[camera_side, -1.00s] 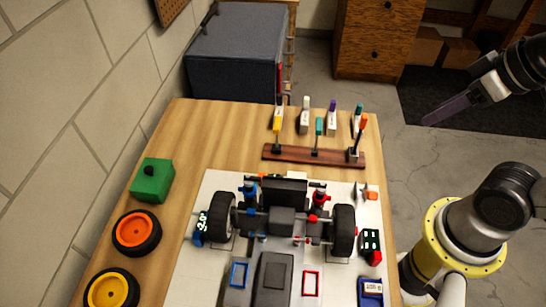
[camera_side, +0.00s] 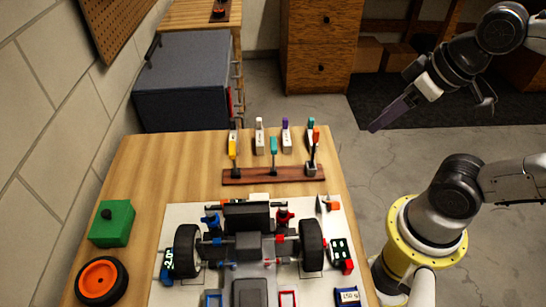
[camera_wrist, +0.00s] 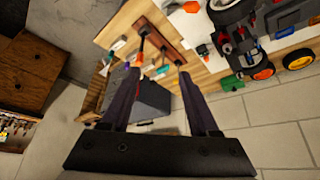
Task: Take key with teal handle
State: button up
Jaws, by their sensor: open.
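The key with the teal handle (camera_side: 273,147) stands upright in the middle of a brown wooden rack (camera_side: 245,178). A yellow-handled key (camera_side: 233,148) is to its left and an orange-red-handled one (camera_side: 316,137) to its right. My gripper (camera_side: 372,129) is in the air, right of the rack and above it, apart from the keys. In the wrist view my gripper (camera_wrist: 159,72) is open and empty. A small teal handle (camera_wrist: 163,69) shows between the fingertips, farther off, near the rack (camera_wrist: 168,42).
Behind the rack stand several small labelled pieces with coloured tops (camera_side: 259,135). The racecar (camera_side: 247,240) lies on a white sheet in front. A green box (camera_side: 112,223) and an orange wheel (camera_side: 101,281) are at left. A dark grey box (camera_side: 182,80) stands behind the table.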

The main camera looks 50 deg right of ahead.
jog(key=w+r+m, duration=0.4)
jog(key=w, duration=0.4)
jog(key=m+g, duration=0.3)
jog(key=g, duration=0.1)
send_over(273, 142)
notch_tip(273, 142, down, 12)
jog(key=shift+g, duration=0.8)
notch_tip(273, 142, down, 15)
jog(key=shift+r, duration=0.15)
jog(key=shift+s+f, duration=0.15)
jog(key=shift+f, duration=2.7)
